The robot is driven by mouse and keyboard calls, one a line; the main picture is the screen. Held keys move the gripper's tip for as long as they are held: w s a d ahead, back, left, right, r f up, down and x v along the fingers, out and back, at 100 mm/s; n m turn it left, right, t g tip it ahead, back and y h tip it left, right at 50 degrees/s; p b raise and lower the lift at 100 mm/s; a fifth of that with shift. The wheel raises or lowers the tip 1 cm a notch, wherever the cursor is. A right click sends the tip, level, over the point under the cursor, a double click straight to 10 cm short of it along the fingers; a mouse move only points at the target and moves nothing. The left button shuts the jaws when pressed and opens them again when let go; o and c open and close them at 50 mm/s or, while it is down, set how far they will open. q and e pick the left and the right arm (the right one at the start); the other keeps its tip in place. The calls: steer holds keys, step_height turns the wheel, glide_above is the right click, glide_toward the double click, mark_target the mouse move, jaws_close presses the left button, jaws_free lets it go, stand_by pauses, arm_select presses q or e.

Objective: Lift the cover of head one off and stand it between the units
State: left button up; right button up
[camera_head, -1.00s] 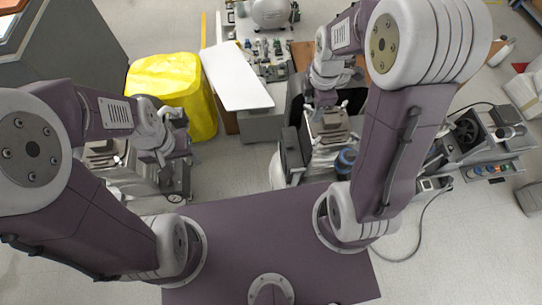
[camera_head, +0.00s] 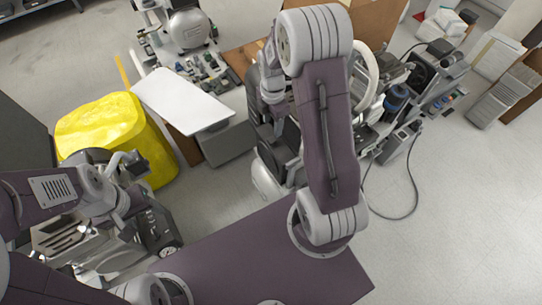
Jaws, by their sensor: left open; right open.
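One compressor unit (camera_head: 75,245) stands at the lower left, with a slotted metal top and a round gauge. My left gripper (camera_head: 132,166) is above its far side, open, with nothing visible between its fingers. A second unit (camera_head: 268,177) stands near the middle, partly behind my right arm. My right gripper (camera_head: 281,117) is over that unit, open, mostly hidden by its wrist and the dark parts around it. I cannot make out the cover of head one or tell which unit carries it.
A yellow-draped bin (camera_head: 105,130) and a white-topped cart (camera_head: 185,98) stand behind the left unit. A compressor with a grey tank (camera_head: 190,28) is at the back. Equipment with a dark blue canister (camera_head: 397,97) and a trailing cable (camera_head: 412,190) is at right.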

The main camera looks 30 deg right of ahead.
mark_target(272, 139)
step_height(272, 139, down, 4)
steer(key=shift+r+b, duration=0.25)
steer(key=shift+b, duration=0.3)
step_height(272, 139, down, 4)
steer(key=shift+a+f+b, duration=0.1)
steer(key=shift+f+b, duration=0.15)
steer(key=shift+b, duration=0.9)
steer(key=shift+f, duration=0.35)
steer(key=shift+r, duration=0.1)
jaws_close()
